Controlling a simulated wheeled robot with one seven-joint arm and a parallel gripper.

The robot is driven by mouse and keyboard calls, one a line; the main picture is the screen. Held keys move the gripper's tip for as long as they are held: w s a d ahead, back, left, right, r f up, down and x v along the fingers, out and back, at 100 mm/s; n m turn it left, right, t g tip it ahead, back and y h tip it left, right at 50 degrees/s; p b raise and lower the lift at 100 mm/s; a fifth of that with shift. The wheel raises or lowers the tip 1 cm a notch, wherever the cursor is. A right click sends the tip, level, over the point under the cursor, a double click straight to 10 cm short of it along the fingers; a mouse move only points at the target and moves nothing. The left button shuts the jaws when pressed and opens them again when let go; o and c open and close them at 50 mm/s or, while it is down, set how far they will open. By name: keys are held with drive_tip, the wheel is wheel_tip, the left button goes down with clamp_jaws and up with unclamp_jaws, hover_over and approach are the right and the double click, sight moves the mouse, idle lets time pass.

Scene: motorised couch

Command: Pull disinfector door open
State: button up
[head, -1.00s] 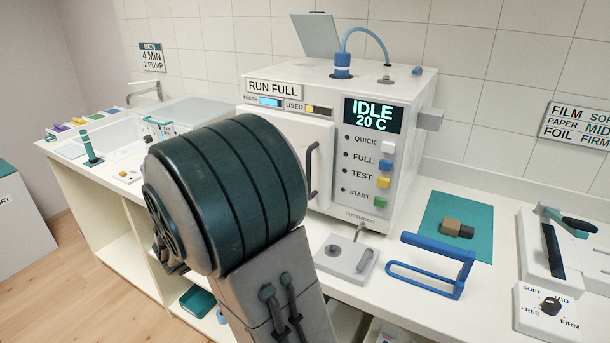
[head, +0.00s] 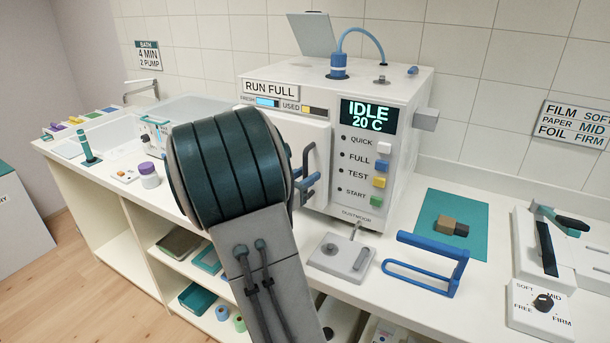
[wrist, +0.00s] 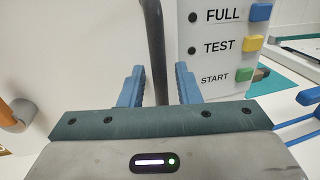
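The disinfector (head: 400,95) is a white box on the counter, its display reading IDLE 20 C. Its door (head: 300,132) looks shut and is partly hidden behind my arm. The door's dark vertical handle (head: 308,160) is at the door's right edge. In the wrist view the handle (wrist: 156,45) stands upright between the two blue fingers of my gripper (wrist: 160,88). The fingers are apart, with a gap on each side of the handle. In the head view the blue fingertips show beside the handle.
A grey pedal-like box (head: 340,257) and a blue wire-like stand (head: 430,265) are on the counter in front of the disinfector. A teal mat (head: 470,215) with a small brown block lies to the right. A white jar (head: 149,175) stands left of my arm.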

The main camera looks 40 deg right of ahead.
clamp_jaws()
